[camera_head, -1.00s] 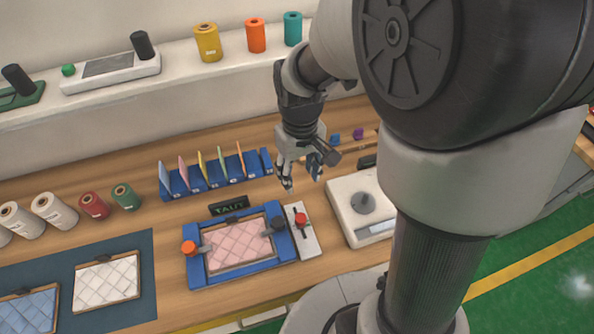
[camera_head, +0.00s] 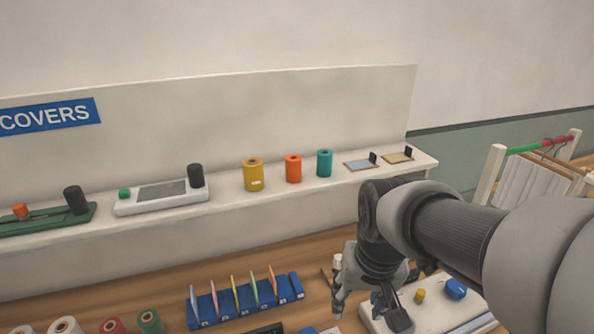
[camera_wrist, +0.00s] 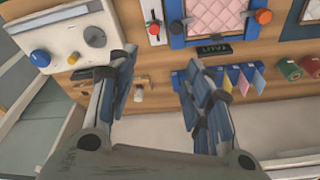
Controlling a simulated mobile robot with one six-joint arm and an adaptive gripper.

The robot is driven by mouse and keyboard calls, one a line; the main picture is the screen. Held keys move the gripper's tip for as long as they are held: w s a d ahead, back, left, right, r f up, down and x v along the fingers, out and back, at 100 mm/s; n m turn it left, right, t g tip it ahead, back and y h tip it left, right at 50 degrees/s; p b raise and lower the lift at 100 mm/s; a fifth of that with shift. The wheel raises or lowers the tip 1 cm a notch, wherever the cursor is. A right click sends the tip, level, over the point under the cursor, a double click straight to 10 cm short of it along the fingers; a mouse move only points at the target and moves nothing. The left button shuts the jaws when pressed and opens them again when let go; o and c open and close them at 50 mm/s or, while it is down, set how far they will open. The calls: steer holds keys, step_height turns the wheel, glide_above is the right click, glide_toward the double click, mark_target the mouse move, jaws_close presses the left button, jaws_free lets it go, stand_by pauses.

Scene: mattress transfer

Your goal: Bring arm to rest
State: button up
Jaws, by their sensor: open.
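My gripper (camera_head: 368,304) hangs over the right part of the wooden bench in the head view, close to the white device with a yellow and a blue knob. In the wrist view my gripper (camera_wrist: 160,90) is open, its two fingers well apart, with nothing between them but bench top and small items. My arm (camera_head: 455,232) reaches in from the right edge of the head view and bends down at the wrist. A blue frame holding a pink quilted pad (camera_wrist: 215,17) lies at the top of the wrist view, apart from the fingers.
A blue rack (camera_head: 245,306) with coloured cards stands left of my gripper. The back shelf (camera_head: 225,203) carries yellow, orange and teal rolls. The white device (camera_wrist: 75,38) sits beside a finger in the wrist view. A garment rail (camera_head: 535,165) stands at right.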

stand_by(0.3)
steer(key=s+n+t+b, duration=0.1)
steer(key=s+t+b, duration=0.1)
steer(key=s, duration=1)
steer(key=shift+s+f+n+b, duration=0.3)
steer(key=shift+b, duration=0.3)
stand_by(2.1)
